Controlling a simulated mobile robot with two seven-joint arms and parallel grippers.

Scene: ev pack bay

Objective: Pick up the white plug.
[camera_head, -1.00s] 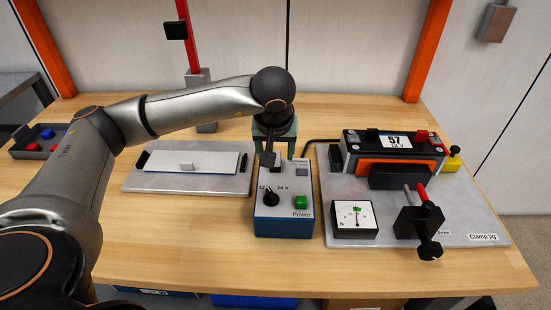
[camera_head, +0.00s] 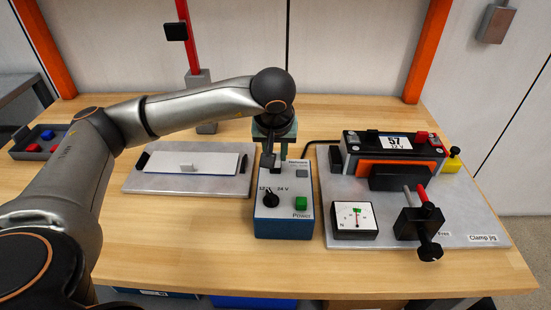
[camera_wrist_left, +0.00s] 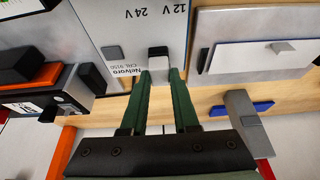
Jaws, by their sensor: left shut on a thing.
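My left gripper (camera_head: 273,150) reaches down over the back end of the blue and grey power box (camera_head: 285,222). In the left wrist view its two green fingers (camera_wrist_left: 160,76) are shut on a small block with a pale face and a dark top, apparently the white plug (camera_wrist_left: 158,65). The block is at the end of the power box's top, beside the printed label. I cannot tell whether it is seated in the box or lifted free. In the head view the fingers mostly hide it. My right gripper is not in view.
A grey plate with a white panel (camera_head: 215,162) lies left of the box. The clamp jig plate (camera_head: 460,232) at right carries a battery unit (camera_head: 393,155), a meter (camera_head: 355,220) and a black clamp (camera_head: 420,222). A tray (camera_head: 18,153) is far left. The front left wood is clear.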

